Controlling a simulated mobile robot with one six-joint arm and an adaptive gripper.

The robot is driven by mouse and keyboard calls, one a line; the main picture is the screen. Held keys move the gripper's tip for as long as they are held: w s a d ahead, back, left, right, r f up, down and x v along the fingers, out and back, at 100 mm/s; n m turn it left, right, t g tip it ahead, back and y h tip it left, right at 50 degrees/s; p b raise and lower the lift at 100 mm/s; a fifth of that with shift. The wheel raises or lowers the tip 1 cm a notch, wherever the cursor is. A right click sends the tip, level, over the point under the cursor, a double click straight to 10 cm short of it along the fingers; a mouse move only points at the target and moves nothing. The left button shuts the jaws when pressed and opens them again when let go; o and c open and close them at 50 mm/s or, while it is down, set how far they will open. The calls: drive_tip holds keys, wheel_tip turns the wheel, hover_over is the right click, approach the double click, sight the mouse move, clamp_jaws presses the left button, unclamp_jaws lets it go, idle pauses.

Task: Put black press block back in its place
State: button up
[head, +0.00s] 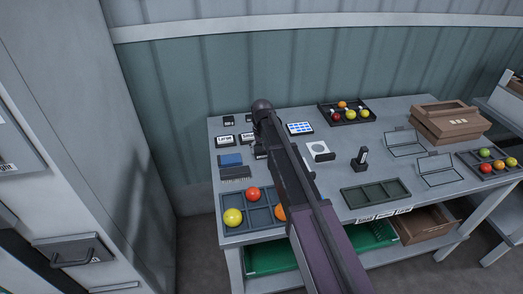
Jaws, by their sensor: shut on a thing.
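My dark and purple arm crosses the middle of the head view and reaches over the table. My gripper is hidden behind the arm, so I cannot see its fingers or what is between them. I cannot make out the black press block for certain. A small black upright piece with a pale face (361,157) stands on a dark base, right of my arm.
A blue block (231,160) and label cards (225,140) lie left.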

drive_tip(key=shift+f+b, duration=0.35)
drive_tip(key=o, duration=0.6)
idle(0.4)
drive_tip(key=shift+r, duration=0.1)
drive_tip(key=shift+r+p, duration=3.4)
drive_tip(key=shift+p, duration=0.15)
drive_tip(key=s+d+m, duration=0.1)
drive_tip(key=s+d, duration=0.6)
drive_tip(key=s, duration=0.1)
drive_tip(key=s+d+m, duration=0.1)
drive_tip(key=s+d, duration=0.7)
drive_tip(key=s, duration=0.1)
drive_tip(key=s+d+r+m+p, duration=0.1)
drive_tip(key=s+d, duration=0.6)
drive_tip(key=s, duration=0.2)
drive_tip(key=shift+d, duration=0.4)
